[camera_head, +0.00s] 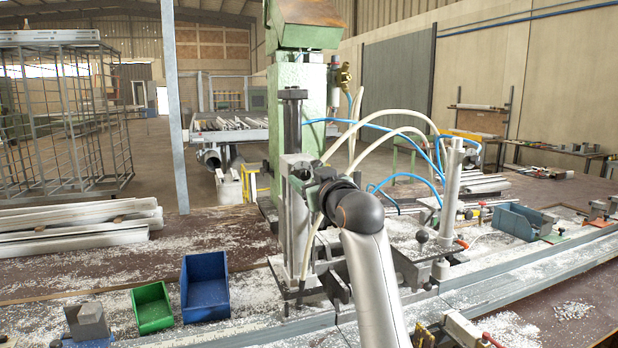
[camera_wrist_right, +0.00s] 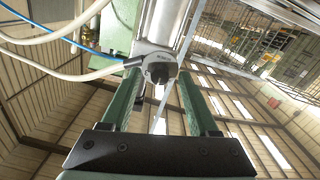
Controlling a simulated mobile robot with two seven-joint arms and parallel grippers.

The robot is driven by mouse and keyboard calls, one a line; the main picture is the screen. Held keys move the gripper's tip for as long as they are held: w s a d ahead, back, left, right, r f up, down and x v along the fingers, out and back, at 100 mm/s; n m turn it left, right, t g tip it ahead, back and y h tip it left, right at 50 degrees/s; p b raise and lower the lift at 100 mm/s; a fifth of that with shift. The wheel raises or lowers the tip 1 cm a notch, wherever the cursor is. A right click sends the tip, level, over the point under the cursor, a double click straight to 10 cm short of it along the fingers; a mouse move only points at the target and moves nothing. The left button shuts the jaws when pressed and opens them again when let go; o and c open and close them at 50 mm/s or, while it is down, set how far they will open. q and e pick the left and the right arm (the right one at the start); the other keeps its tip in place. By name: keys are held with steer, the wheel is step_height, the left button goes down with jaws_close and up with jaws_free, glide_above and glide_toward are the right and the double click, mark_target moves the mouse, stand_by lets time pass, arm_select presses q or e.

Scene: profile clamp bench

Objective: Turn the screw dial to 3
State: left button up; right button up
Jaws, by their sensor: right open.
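My right gripper (camera_head: 318,178) is beside the upper part of a grey metal clamp column (camera_head: 292,220) in the head view, partly hidden behind my own wrist. In the right wrist view my right gripper (camera_wrist_right: 158,80) is open, with its two green fingers apart. A small dark round knob, which looks like the screw dial (camera_wrist_right: 159,72), shows in the gap between the fingertips, on the end of a grey metal housing (camera_wrist_right: 150,52). I cannot tell whether the fingers touch it. My left gripper is not in view.
A green bin (camera_head: 152,309) and a blue bin (camera_head: 205,287) stand left of the column. White and blue hoses (camera_head: 405,113) loop close behind my right wrist. A green machine column (camera_head: 297,100) rises behind. Metal profiles (camera_head: 75,228) lie at the left; shavings cover the bench.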

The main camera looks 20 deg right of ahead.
steer(key=shift+c, duration=0.2)
jaws_close()
steer(key=shift+m, duration=0.3)
steer(key=m, duration=0.5)
steer(key=shift+a, duration=0.1)
steer(key=m, duration=0.6)
stand_by(0.4)
steer(key=shift+m, duration=0.3)
steer(key=shift+o, duration=0.2)
jaws_free()
